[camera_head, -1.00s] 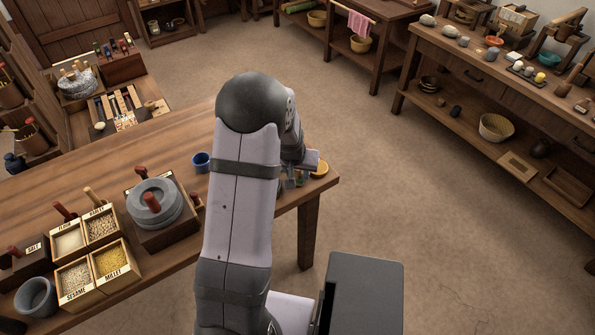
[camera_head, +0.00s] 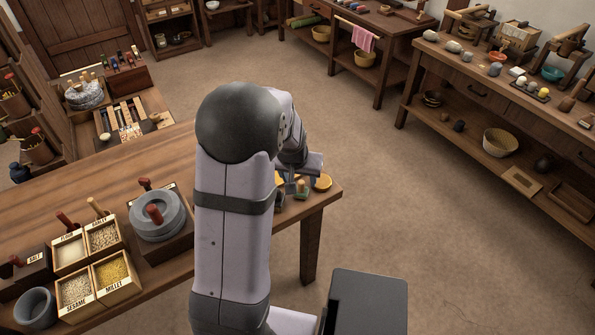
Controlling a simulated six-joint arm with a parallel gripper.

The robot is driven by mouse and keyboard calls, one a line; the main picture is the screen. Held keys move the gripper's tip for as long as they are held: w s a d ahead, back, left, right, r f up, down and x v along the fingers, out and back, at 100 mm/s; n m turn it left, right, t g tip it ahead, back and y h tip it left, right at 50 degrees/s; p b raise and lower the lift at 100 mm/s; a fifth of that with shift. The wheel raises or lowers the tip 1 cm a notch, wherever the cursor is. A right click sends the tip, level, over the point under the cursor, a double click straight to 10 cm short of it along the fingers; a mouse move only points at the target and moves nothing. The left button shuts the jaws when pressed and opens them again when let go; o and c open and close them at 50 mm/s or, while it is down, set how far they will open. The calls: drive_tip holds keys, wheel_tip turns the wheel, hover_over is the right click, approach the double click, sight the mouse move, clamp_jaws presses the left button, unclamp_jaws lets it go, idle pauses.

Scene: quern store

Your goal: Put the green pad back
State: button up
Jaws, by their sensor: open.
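My gripper (camera_head: 291,186) is low over the right end of the long wooden table (camera_head: 160,150), largely hidden behind my own arm. Its fingers are small and partly covered here; they are open. A small greenish piece with a pale top (camera_head: 302,188) stands right beside the fingers and may be the green pad. I cannot tell whether the fingers touch it. Another dark green bit (camera_head: 279,194) shows at the arm's edge, mostly hidden. A round orange-yellow piece (camera_head: 323,182) lies at the table's right corner.
A grey stone quern (camera_head: 158,222) with red handles stands left of my arm. Labelled grain boxes (camera_head: 110,272) and a grey stone bowl (camera_head: 36,308) are at the front left. A tool tray (camera_head: 122,120) is behind. Open floor (camera_head: 400,200) lies to the right.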

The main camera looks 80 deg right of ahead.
drive_tip(key=shift+v, duration=2.8)
drive_tip(key=shift+w, duration=0.1)
drive_tip(key=w+a+f+n+t+y, duration=0.2)
drive_tip(key=w+a+n, duration=0.6)
drive_tip(key=w+a, duration=1.3)
drive_tip(key=a+n+g+y, duration=0.2)
drive_tip(key=a+n, duration=0.8)
drive_tip(key=a, duration=1.4)
drive_tip(key=shift+s+a+f+y, duration=0.15)
drive_tip(key=shift+s+f+y, duration=0.15)
drive_tip(key=shift+f, duration=0.15)
drive_tip(key=shift+w, duration=0.1)
